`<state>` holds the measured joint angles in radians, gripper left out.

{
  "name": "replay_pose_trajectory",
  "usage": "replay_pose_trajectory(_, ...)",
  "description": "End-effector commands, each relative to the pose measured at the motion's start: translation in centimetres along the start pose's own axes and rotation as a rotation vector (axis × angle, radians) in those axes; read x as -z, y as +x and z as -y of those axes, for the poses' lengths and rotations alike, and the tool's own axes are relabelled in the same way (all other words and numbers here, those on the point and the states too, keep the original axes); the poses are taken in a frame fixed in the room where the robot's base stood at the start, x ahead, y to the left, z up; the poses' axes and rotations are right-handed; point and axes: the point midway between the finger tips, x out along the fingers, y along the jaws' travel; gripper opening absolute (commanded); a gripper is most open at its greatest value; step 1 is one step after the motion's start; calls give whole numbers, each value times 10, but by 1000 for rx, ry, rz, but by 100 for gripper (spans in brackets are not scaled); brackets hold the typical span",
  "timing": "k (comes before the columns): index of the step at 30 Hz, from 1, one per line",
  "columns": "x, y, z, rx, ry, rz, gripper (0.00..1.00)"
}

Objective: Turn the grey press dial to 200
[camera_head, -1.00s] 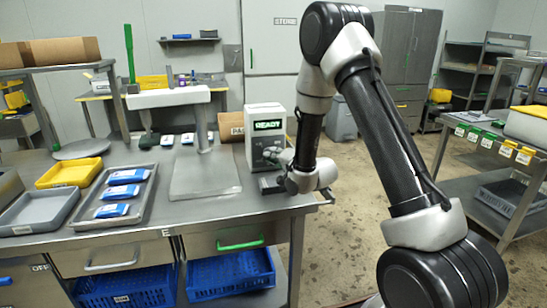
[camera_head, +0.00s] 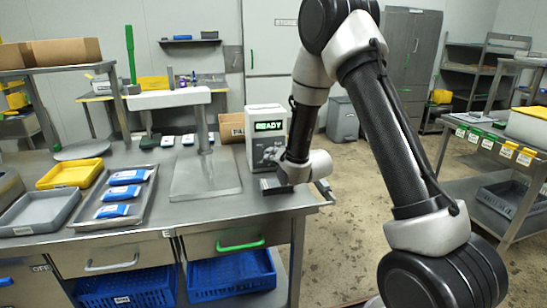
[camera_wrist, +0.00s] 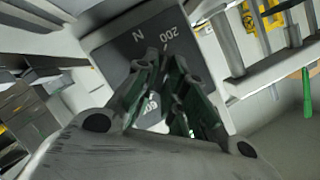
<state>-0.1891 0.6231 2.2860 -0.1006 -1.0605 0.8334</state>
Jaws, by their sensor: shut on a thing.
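The press is a white box (camera_head: 264,141) with a lit READY display (camera_head: 268,126), standing at the right end of the steel table. In the wrist view its dark panel (camera_wrist: 122,55) carries the marks "N" and "200". My gripper (camera_wrist: 166,62) is at this panel, its green-padded fingers closed in from both sides on the grey dial. The fingers hide most of the dial, so its exact setting cannot be read. The "200" mark shows just above the right fingertip. In the head view my wrist covers the dial.
A flat steel plate with a post (camera_head: 205,182) stands left of the press. A grey tray (camera_head: 88,212) with blue packs and a yellow tray (camera_head: 70,173) lie farther left. Open floor lies right of the table.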

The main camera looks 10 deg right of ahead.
Motion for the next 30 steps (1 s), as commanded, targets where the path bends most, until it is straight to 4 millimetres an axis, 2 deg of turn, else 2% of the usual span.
replay_pose_trajectory(5, 0, 0, 0, 1, -2, 1, 0)
replay_pose_trajectory(6, 0, 0, 0, 1, -1, 1, 18)
replay_pose_trajectory(9, 0, 0, 0, 1, -1, 1, 34)
replay_pose_trajectory(20, 0, -5, 0, 1, 0, 0, 34)
replay_pose_trajectory(30, 0, -60, 0, 0, 0, 1, 34)
